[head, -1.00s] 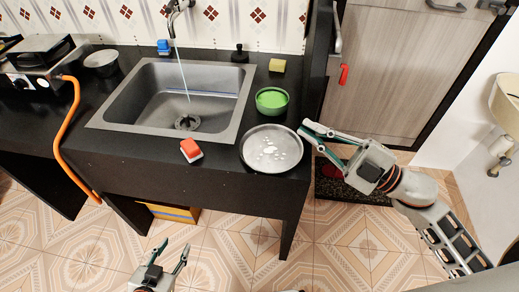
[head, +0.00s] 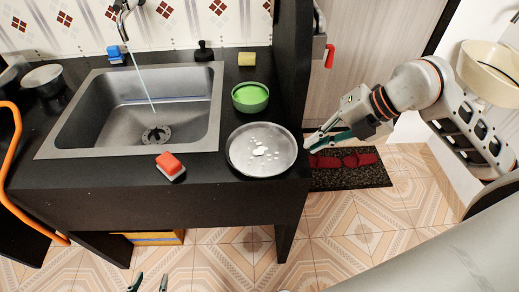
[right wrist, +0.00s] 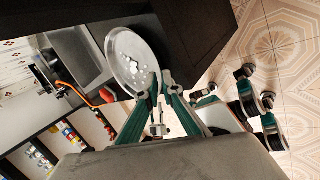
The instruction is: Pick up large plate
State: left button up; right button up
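The large plate (head: 261,150) is a round grey metal dish with pale droplets or spots on it. It lies at the right end of the dark counter, near its front corner. My right gripper (head: 309,146) is at the plate's right edge, fingers pointing left. In the right wrist view the plate (right wrist: 128,62) reaches the right fingertips (right wrist: 160,84), which sit close together at its rim. I cannot tell whether they grip it. Only the fingertips of my left gripper (head: 149,284) show, apart and empty, at the bottom edge, below the counter.
A yellow sponge (head: 247,59) is at the back. A dark mat (head: 350,170) lies on the floor at right.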

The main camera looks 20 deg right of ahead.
aim_at(296, 154)
jog(key=x, duration=0.5)
jog(key=shift+a+f, duration=0.1)
jog(key=shift+a, duration=0.2)
grip_shut()
